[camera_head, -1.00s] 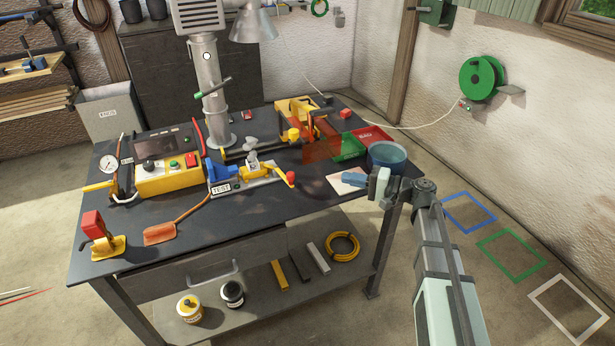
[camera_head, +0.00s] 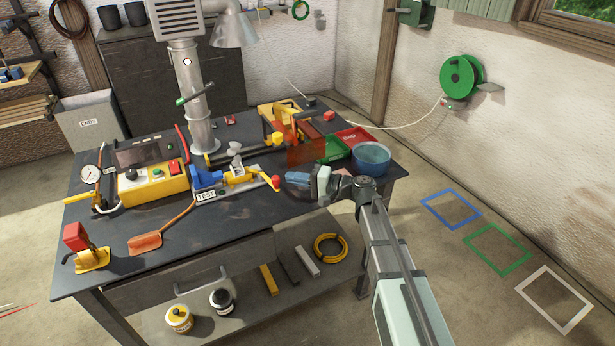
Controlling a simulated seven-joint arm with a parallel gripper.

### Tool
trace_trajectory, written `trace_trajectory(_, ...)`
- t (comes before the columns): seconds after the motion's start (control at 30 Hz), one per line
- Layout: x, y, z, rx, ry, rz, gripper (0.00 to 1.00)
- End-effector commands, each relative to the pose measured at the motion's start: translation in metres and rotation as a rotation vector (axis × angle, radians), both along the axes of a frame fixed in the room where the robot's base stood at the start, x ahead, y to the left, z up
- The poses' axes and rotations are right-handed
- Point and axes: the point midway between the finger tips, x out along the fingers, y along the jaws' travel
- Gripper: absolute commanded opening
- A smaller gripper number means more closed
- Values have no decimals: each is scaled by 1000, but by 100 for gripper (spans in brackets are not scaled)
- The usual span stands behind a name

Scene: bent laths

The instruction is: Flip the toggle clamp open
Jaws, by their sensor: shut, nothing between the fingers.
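The test fixture (camera_head: 210,190), marked TEST, lies on the dark bench with a blue block (camera_head: 207,176) at its left end. What looks like the toggle clamp (camera_head: 240,177) is mounted on it, with a yellow body and a lever lying low to the right, ending in a red tip (camera_head: 276,183).
Behind stand an orange translucent screen (camera_head: 306,151), a green tray (camera_head: 334,150), a red tray (camera_head: 358,135) and a blue bowl (camera_head: 370,160). A yellow control box (camera_head: 152,188) and a grey column (camera_head: 199,110) stand left and behind.

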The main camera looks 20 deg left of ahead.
Motion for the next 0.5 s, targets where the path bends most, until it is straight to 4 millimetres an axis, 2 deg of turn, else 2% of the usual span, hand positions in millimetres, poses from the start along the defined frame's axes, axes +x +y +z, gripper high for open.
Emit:
trace_trajectory(0.17, -8, 7, -1, 0, 0, 0, 0)
trace_trajectory(0.5, -8, 8, -1, -1, 0, 0, 0)
